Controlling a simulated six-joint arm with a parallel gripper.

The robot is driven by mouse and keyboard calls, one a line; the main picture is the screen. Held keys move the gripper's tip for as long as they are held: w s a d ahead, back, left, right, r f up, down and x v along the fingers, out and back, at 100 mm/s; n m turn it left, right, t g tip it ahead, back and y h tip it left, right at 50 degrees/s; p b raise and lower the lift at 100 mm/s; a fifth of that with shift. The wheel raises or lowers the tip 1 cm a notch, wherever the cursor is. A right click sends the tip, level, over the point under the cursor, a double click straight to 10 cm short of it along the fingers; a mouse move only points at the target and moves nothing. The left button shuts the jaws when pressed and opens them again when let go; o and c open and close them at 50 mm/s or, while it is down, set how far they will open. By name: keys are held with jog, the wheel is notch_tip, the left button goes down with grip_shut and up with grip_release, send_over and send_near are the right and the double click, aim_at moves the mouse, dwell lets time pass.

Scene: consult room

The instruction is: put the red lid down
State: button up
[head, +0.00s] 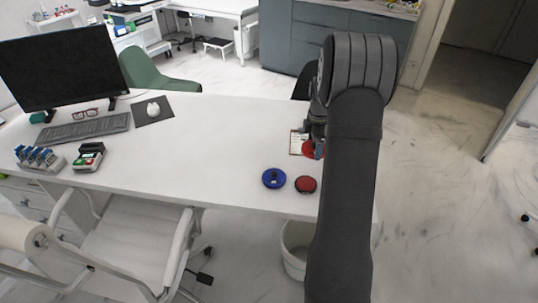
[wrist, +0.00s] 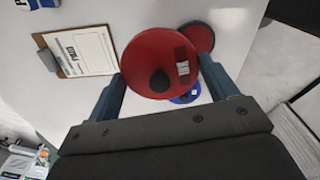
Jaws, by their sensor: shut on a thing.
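My gripper (wrist: 161,72) is shut on the red lid (wrist: 150,50), with one finger at each side of its rim. The lid is round, with a dark knob and a small printed label on top. In the head view the lid (head: 308,149) shows beside the clipboard, partly hidden by my gripper (head: 316,133); it looks held above the desk. A smaller red round thing with a dark rim (head: 306,184) and a blue round thing with a dark knob (head: 274,179) rest near the desk's front edge. In the wrist view the held lid partly covers both.
The white desk (head: 225,140) is clear left of the round things. A clipboard with paper (wrist: 80,52) lies near the lid. A monitor (head: 60,68), keyboard (head: 85,130) and stamp racks (head: 40,158) stand at the left. A bin (head: 294,250) is below the front edge.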

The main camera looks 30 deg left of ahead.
jog(key=w+a+n, duration=0.2)
jog(key=a, duration=0.7)
send_over(265, 153)
notch_tip(265, 153, down, 7)
jog(key=shift+s+f, duration=0.1)
jog(key=shift+f, duration=2.1)
jog(key=shift+f, duration=0.1)
jog(key=o, duration=0.9)
jog(key=shift+o, duration=0.2)
notch_tip(265, 153, up, 12)
